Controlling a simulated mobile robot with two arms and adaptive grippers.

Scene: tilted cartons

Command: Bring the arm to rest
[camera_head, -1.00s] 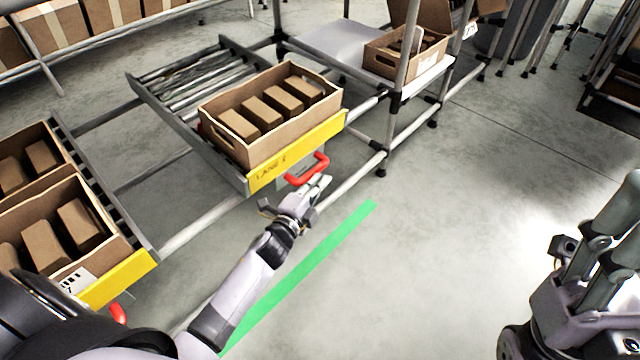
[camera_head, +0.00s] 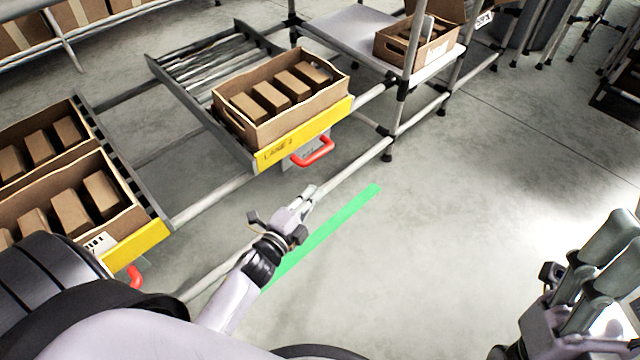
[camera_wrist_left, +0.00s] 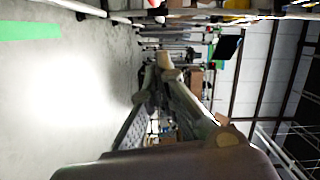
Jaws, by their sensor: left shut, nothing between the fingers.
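My left gripper (camera_head: 306,196) is in the middle of the head view, its fingers together with nothing between them. It hangs over the floor in front of the rack, below and apart from the red handle (camera_head: 314,153) of the middle lane. My left arm reaches to it from the bottom left. The left wrist view lies sideways and shows floor, rack parts and pieces of my own body. I cannot make out the left fingertips there.
A carton of brown boxes (camera_head: 243,133) sits tilted on the lane behind a yellow label bar (camera_head: 276,152). More cartons (camera_head: 128,218) stand at the left. A carton (camera_head: 432,55) sits on the white shelf. A green floor strip (camera_head: 345,222) runs beside my gripper. The floor at right is clear.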

